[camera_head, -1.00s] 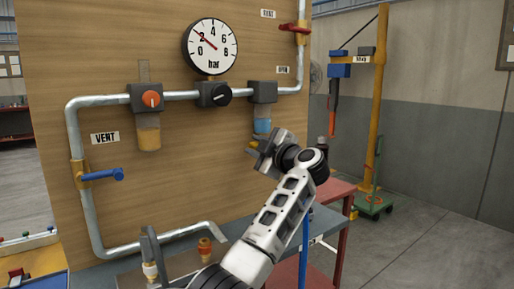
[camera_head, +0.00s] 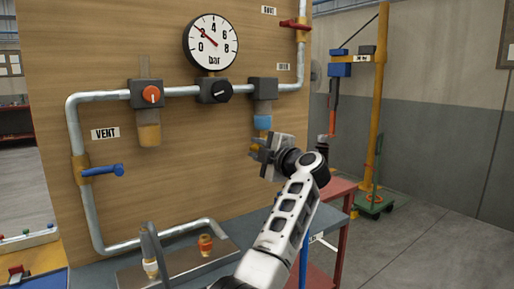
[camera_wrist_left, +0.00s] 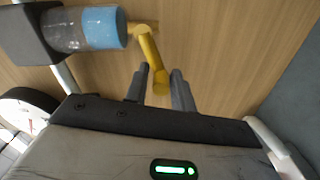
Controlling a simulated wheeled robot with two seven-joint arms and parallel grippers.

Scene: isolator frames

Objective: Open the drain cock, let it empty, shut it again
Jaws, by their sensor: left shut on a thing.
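The filter bowl (camera_head: 263,122), blue at its lower end, hangs under a dark block at the right of the pipe in the head view. It also shows at the upper left of the left wrist view (camera_wrist_left: 100,28). The yellow drain cock (camera_wrist_left: 149,47) comes out of the bowl's end and bends down between my fingers. My left gripper (camera_head: 259,145) is just below the bowl and shut on the yellow drain cock; the left wrist view shows its two fingers (camera_wrist_left: 161,75) on either side of the cock. No liquid can be seen running out. My right gripper is not in view.
A pressure gauge (camera_head: 211,43) reads near 2. An orange-knobbed regulator (camera_head: 151,95), a black-knobbed valve (camera_head: 214,91), a blue-handled vent valve (camera_head: 103,171) and a red-handled valve (camera_head: 296,25) sit on the pipework. A metal tray (camera_head: 180,265) with fittings lies below.

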